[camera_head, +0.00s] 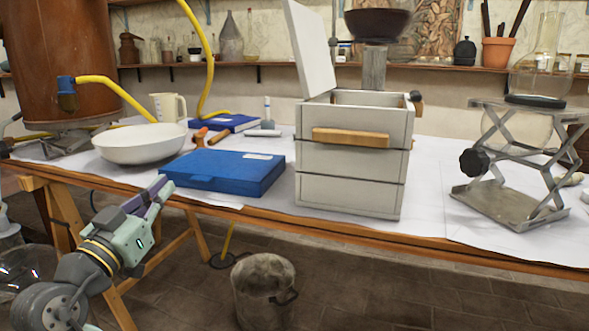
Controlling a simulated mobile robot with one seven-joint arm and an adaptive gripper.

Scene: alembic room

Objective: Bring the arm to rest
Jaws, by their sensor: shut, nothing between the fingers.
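My gripper (164,187) is at the lower left of the head view, in front of the table's front edge and left of the blue case. It points up and to the right. Its fingers are shut with nothing between them. My arm comes in from the lower left corner, and its lower part is cut off by the frame. The gripper appears close to the front edge of the table (265,220). I cannot tell the exact gap.
A blue case (225,172) and a white bowl (138,144) stand near the gripper. A white box with an open lid (350,165) stands mid-table, and a lab jack (515,165) at right. A bucket (263,290) stands on the floor below.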

